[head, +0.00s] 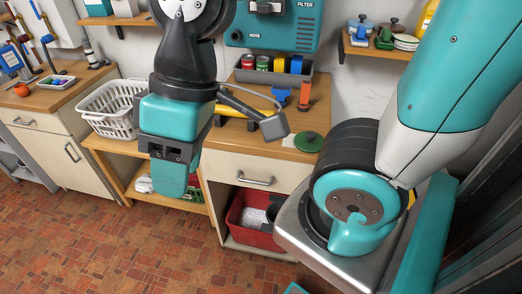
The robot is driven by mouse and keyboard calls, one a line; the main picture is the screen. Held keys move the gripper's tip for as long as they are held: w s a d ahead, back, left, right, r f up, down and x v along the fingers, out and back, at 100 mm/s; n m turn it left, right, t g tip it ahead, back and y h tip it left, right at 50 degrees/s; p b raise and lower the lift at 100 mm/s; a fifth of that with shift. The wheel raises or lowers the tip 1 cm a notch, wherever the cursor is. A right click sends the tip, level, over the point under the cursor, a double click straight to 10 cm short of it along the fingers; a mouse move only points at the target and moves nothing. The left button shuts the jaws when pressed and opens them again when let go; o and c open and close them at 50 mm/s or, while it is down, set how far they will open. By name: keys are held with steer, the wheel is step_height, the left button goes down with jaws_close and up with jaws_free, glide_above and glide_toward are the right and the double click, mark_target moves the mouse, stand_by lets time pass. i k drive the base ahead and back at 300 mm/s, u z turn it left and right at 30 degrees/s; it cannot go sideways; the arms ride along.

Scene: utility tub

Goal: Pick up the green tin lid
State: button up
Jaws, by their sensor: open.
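The green tin lid (308,141) is round with a small dark knob on top. It lies on the wooden counter (232,133) near its right end, on or beside a pale sheet, just left of my own dark arm joint. My gripper (170,182) hangs down at the left of the lid, in front of the counter and apart from it. It is open, and nothing shows between its fingers. The fingers overlap in this view, so the gap between them is hidden.
Behind stands a grey tray (271,77) with several coloured tins. A white basket (108,106) is at left; a red bin (250,230) sits below.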

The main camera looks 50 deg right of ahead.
mark_target(308, 141)
steer(key=u, duration=0.4)
steer(key=i, duration=0.75)
steer(key=z, duration=3.05)
